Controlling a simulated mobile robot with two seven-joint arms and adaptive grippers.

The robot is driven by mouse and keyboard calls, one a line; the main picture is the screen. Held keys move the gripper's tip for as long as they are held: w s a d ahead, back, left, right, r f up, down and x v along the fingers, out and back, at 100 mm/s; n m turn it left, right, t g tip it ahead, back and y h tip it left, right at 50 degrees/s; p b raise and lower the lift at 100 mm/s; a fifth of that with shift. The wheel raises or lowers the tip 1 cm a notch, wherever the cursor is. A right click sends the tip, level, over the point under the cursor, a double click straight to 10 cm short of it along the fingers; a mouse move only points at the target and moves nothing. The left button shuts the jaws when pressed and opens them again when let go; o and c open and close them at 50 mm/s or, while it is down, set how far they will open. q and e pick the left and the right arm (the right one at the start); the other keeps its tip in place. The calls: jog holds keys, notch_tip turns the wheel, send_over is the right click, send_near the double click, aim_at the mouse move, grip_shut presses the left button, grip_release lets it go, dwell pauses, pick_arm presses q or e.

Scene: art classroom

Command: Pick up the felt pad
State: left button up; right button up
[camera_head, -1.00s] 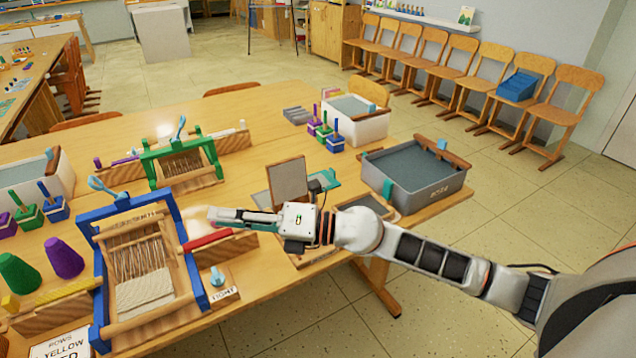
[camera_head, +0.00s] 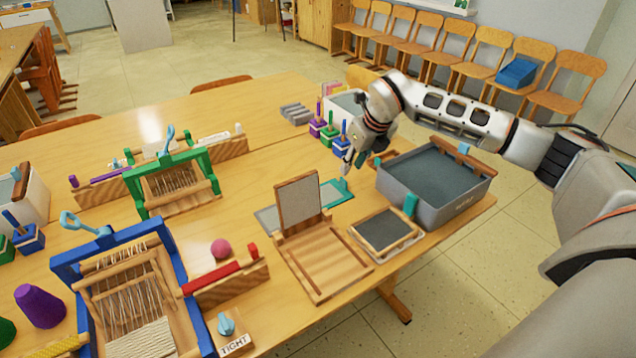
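No single thing is clearly marked as the felt pad. Flat candidates are a teal-green sheet (camera_head: 334,195) beside the upright grey board, a dark grey pad (camera_head: 384,229) in a light frame, and several small grey slabs (camera_head: 295,113) at the back. My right gripper (camera_head: 347,170) points down just above the teal sheet's far edge, left of the grey tub. Its fingers are small and seen edge-on, so I cannot tell its opening or whether it touches anything. I make out nothing held. My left gripper is out of view.
A grey tub (camera_head: 452,207) stands at the table's right edge. A wooden stand (camera_head: 323,264) with an upright grey board (camera_head: 298,200) is in front. Purple, green and blue handled blocks stand behind the gripper. Blue (camera_head: 192,297) and green (camera_head: 137,191) looms and a pink ball (camera_head: 220,249) are left.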

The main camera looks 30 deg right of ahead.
aim_at(345, 180)
jog(key=x, duration=0.2)
jog(key=shift+f, duration=0.3)
jog(key=shift+w+f+b, duration=0.15)
jog(key=shift+f+b, duration=0.1)
jog(key=shift+b, duration=0.05)
jog(key=b+x, duration=0.1)
jog(key=x, duration=0.3)
jog(key=shift+a+f, duration=0.1)
jog(key=shift+f, duration=0.2)
jog(key=shift+w, duration=0.1)
jog(key=c, duration=0.6)
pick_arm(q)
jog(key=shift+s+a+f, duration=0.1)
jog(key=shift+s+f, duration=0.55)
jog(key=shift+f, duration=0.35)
pick_arm(e)
grip_shut()
